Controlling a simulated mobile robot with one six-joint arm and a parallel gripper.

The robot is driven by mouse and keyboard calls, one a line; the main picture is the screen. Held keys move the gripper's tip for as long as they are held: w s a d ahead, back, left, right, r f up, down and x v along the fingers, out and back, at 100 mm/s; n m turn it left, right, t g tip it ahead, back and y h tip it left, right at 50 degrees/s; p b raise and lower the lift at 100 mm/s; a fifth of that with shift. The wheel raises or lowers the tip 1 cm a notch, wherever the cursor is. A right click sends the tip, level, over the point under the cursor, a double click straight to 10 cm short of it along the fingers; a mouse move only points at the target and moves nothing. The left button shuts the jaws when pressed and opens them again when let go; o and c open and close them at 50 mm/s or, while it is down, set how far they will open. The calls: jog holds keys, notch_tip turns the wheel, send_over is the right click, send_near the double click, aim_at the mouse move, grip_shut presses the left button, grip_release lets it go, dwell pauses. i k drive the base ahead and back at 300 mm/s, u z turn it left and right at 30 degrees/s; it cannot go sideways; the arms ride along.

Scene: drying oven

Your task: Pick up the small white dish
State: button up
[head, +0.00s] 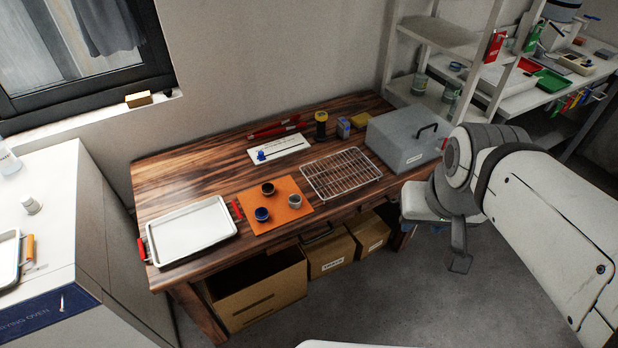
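A small pale dish (295,203) with a light rim and greyish inside stands on the right part of an orange mat (283,217) on the wooden table; it looks like the small white dish. A dark reddish dish (268,188) stands behind and left of it, and a blue dish (262,215) to its left. My gripper (460,264) seems to hang at the end of my arm at right, beyond the table's front edge and well apart from the dishes. Its fingers are too small and dark to tell open from shut.
A white tray (160,243) with red handles is left of the mat, and a wire rack (341,173) right of it. A grey metal box (392,140) stands at the table's right end. Cardboard boxes (250,293) sit below. Bare wood (190,170) shows at back left.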

aim_at(295, 201)
jog(key=u, duration=0.15)
jog(key=i, duration=0.9)
jog(key=z, duration=0.05)
